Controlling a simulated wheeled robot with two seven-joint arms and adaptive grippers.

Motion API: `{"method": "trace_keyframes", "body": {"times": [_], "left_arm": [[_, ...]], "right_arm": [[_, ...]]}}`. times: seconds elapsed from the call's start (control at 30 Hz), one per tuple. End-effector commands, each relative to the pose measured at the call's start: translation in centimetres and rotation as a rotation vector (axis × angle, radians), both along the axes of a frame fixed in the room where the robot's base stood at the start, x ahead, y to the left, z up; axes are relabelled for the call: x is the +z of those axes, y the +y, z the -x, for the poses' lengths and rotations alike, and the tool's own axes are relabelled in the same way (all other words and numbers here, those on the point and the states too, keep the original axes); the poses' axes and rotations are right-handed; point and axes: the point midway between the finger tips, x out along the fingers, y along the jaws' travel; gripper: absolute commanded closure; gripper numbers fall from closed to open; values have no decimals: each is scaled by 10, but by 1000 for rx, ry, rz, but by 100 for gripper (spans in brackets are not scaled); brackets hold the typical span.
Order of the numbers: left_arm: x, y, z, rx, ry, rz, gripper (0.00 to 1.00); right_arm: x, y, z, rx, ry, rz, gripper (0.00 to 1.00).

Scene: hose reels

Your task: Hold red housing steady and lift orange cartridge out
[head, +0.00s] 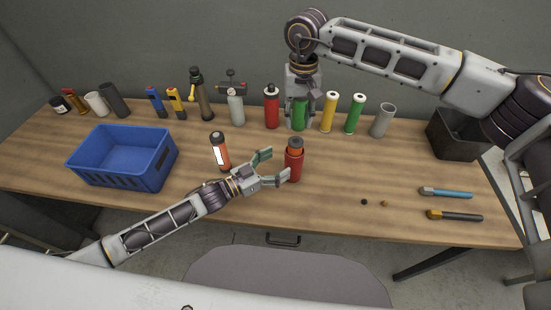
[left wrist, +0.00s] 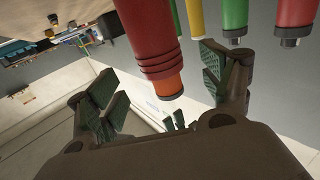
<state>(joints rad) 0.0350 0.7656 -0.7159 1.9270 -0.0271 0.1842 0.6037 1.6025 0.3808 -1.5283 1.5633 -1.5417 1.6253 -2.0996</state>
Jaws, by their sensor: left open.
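The red housing (head: 294,170) stands upright on the wooden table, with the orange cartridge (head: 295,143) showing at its top. My left gripper (head: 277,164) is open just left of the housing, fingers pointing at it. In the upside-down left wrist view, the housing (left wrist: 146,35) lies between the spread fingers, with the cartridge (left wrist: 168,88) sticking out of its end. My right gripper (head: 299,115) points down, higher than the cartridge, in front of a green cylinder in the head view. Its small fingertips (left wrist: 180,122) show apart and empty beyond the cartridge in the left wrist view.
An orange cylinder with a white label (head: 219,155) stands left of the housing. A blue crate (head: 122,174) is at the left, a dark bin (head: 452,139) at the right. A row of cylinders and bottles lines the back. Two tools (head: 448,193) lie at the right front.

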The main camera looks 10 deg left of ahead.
Motion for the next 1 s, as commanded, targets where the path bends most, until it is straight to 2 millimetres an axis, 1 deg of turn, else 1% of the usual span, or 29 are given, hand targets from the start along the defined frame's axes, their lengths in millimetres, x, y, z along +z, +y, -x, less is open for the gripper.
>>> {"method": "trace_keyframes", "body": {"times": [0.03, 0.1, 0.37, 0.4, 1.0], "left_arm": [[-7, 0, 0, 1, 3, 0, 20], [-16, 0, 0, 1, 3, 0, 20], [-44, -1, 0, 0, 1, 1, 20], [-41, -5, -4, 0, -1, 2, 20], [-42, -49, -41, 0, 0, 0, 20]], "right_arm": [[0, 0, 0, 0, 0, 0, 64], [0, 0, 0, 0, 0, 0, 64], [0, 0, 0, 0, 0, 0, 64], [0, 0, 0, 0, 0, 0, 64], [0, 0, 0, 0, 0, 0, 64]]}}
